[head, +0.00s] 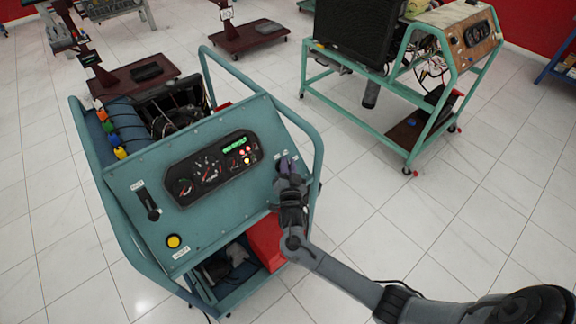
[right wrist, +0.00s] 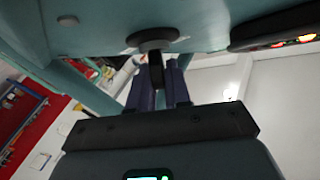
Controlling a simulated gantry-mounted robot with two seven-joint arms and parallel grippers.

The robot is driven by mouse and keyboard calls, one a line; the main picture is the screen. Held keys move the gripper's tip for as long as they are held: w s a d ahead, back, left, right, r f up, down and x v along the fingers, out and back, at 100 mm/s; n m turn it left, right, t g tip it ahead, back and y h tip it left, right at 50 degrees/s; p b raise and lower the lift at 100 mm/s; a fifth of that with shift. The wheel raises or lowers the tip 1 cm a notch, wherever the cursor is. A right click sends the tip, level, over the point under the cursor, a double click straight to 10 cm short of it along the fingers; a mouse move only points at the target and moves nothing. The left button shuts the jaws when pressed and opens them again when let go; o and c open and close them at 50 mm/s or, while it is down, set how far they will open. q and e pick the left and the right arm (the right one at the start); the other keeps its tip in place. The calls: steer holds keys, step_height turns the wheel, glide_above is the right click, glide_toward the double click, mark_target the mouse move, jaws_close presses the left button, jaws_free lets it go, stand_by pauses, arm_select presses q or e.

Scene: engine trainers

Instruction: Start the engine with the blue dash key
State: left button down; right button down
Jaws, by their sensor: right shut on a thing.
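The blue engine trainer's dash panel (head: 225,205) faces me in the head view. Its gauge cluster (head: 212,168) shows a lit green display and red and yellow lamps. My right gripper (head: 286,166) is at the panel's right side, over the ignition switch. In the right wrist view, the round ignition switch (right wrist: 151,38) sits on the panel and a dark key (right wrist: 156,72) sticks out of it. My right gripper's fingers (right wrist: 159,84) are shut on the key from both sides. The key is mostly hidden in the head view. My left gripper is not in view.
The panel also has a lever in a slot (head: 148,204) and a yellow button (head: 174,241). Tubular rails (head: 306,130) frame the panel, close to my right gripper. A green trainer (head: 400,110) stands at the back right. Open tiled floor (head: 365,200) lies between them.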

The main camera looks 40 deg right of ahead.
steer(key=shift+n, duration=0.3)
steer(key=n+t+y, duration=0.2)
steer(key=n, duration=0.1)
steer(key=n+t+y, duration=0.1)
steer(key=n+y, duration=0.1)
steer(key=shift+d+n+t+y+p, duration=0.1)
steer(key=shift+n+t+y+p, duration=0.2)
steer(key=shift+n+t+p, duration=0.1)
steer(key=shift+n+t+y, duration=0.8)
steer(key=shift+n+y, duration=2)
steer(key=shift+n, duration=0.2)
steer(key=shift+n+y, duration=0.3)
steer(key=shift+y, duration=0.1)
steer(key=c, duration=1.2)
jaws_free()
steer(key=shift+o, duration=0.2)
steer(key=s+f, duration=0.1)
steer(key=s, duration=0.9)
steer(key=shift+s+f+p, duration=0.3)
steer(key=shift+f+p, duration=0.05)
steer(key=shift+p, duration=0.1)
